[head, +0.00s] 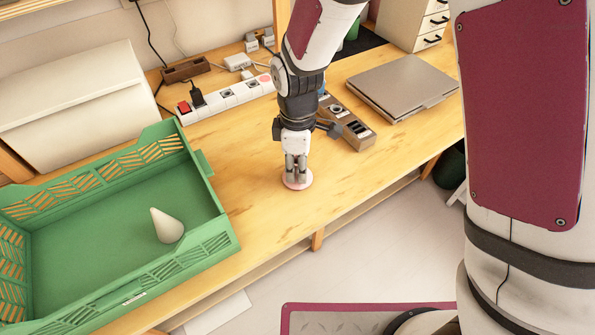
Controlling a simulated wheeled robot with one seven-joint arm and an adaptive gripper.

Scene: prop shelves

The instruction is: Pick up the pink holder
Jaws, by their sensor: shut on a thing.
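The pink holder (297,181) is a small, pale pink round piece on the wooden table, right of the green crate. My gripper (296,172) points straight down over it and is shut on it. The fingers hide the middle of the holder, and only its rim shows around the fingertips. The holder seems to be at the table surface; I cannot tell whether it is lifted.
A green crate (215,238) with a pale cone (166,226) in it stands at left. A white power strip (228,98), a grey-brown socket block (347,122) and a closed laptop (403,85) lie behind. The table's front edge is close to the holder.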

